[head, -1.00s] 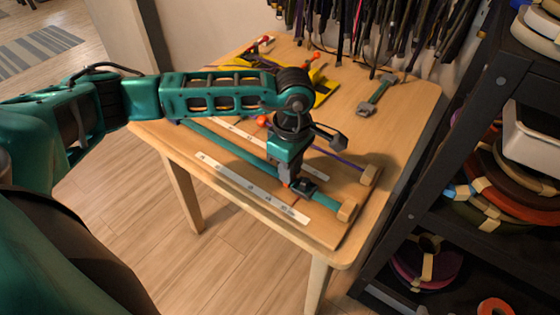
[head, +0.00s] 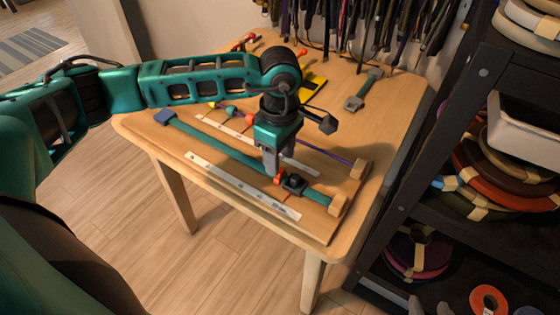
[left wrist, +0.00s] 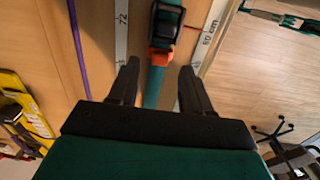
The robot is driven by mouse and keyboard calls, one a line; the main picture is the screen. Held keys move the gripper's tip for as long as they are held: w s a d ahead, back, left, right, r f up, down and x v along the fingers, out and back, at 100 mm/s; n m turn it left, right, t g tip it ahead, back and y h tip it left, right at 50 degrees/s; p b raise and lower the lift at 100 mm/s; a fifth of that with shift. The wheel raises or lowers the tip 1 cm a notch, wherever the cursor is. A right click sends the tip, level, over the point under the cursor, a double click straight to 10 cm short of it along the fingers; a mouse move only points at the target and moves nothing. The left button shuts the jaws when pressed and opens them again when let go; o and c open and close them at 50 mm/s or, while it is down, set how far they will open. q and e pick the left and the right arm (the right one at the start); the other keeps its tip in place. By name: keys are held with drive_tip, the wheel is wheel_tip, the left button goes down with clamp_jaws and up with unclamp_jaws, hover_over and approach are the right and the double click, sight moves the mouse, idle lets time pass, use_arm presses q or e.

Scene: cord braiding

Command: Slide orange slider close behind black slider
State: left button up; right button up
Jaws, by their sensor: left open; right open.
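A teal cord (head: 222,147) runs along the board between a blue end block (head: 165,117) and a wooden end block (head: 338,206). The black slider (head: 293,183) sits on the cord near the wooden block. The orange slider (head: 279,178) is right beside it, on the side away from the wooden block. In the left wrist view the orange slider (left wrist: 160,56) meets or nearly meets the black slider's (left wrist: 167,20) lower edge. My left gripper (left wrist: 160,65) is open, its fingers on either side of the cord at the orange slider, with visible gaps. My right gripper is out of view.
White ruler strips (head: 240,185) lie along both sides of the cord. A purple cord (head: 327,152) runs parallel to a second wooden block (head: 359,169). A grey-ended tool (head: 364,90) and yellow items (head: 312,92) lie farther back. A dark shelf (head: 440,130) stands right of the table.

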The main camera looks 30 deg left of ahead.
use_arm(q)
wheel_tip(320, 180, up, 10)
drive_tip(key=shift+p, duration=0.3)
idle(0.4)
